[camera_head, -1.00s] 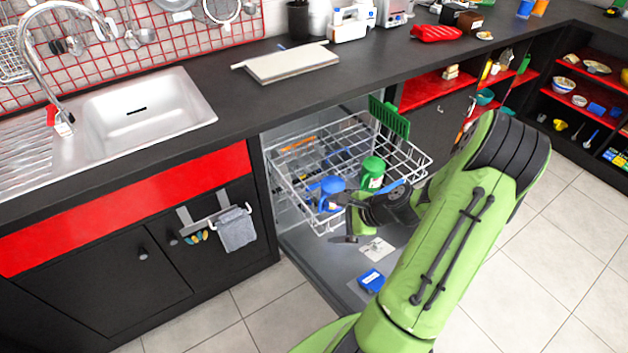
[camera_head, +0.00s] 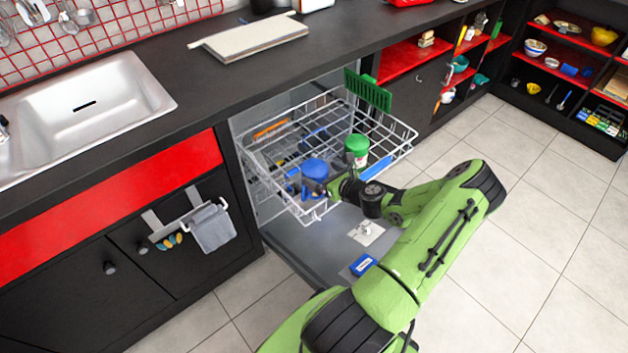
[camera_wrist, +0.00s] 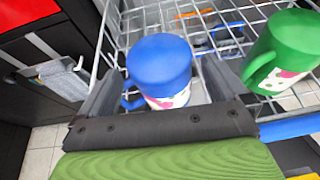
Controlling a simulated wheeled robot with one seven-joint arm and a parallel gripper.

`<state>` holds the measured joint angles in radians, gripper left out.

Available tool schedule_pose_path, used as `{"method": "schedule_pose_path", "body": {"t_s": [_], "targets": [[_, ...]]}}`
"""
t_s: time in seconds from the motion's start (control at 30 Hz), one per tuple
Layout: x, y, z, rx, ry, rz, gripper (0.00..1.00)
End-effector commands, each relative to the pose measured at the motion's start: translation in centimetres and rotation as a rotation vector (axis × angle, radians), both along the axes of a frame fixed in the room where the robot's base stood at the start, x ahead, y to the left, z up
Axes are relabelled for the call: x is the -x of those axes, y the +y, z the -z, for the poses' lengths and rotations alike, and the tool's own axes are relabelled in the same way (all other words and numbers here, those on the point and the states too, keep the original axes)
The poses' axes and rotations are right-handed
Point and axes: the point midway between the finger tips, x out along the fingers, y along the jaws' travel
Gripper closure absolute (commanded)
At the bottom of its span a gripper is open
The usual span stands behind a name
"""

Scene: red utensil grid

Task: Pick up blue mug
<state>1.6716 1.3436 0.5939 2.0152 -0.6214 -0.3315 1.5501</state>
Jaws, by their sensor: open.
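The blue mug (camera_head: 314,170) stands upside down in the front left part of the pulled-out dishwasher rack. In the wrist view the blue mug (camera_wrist: 160,68) sits between the two fingers of my gripper (camera_wrist: 160,88), its base up and its handle toward the left finger. My gripper (camera_head: 330,186) is open around the mug; I cannot tell whether either finger touches it. In the head view my gripper partly hides the mug's lower right side.
A green mug (camera_head: 357,148) stands upside down to the right; it also shows in the wrist view (camera_wrist: 290,45). The white wire rack (camera_head: 402,140) surrounds both. A green rack-like item (camera_head: 368,90) stands at the back. A blue box (camera_head: 362,265) lies on the open door below.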

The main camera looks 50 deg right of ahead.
Motion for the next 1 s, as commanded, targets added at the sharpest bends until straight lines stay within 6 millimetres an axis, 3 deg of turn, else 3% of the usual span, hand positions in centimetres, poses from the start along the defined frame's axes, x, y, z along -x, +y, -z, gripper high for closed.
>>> {"method": "schedule_pose_path", "body": {"t_s": [0.2, 0.47, 0.8, 1.0], "targets": [[-3.7, -0.5, 1.7, 0.002, 0.000, -0.002, 0.00], [-4.1, -0.6, 1.6, 0.002, 0.001, -0.001, 0.00], [-4.1, -0.6, 1.6, 0.001, 0.001, -0.002, 0.52], [-4.1, -0.6, 1.5, 0.002, -0.001, -0.002, 0.53]]}}
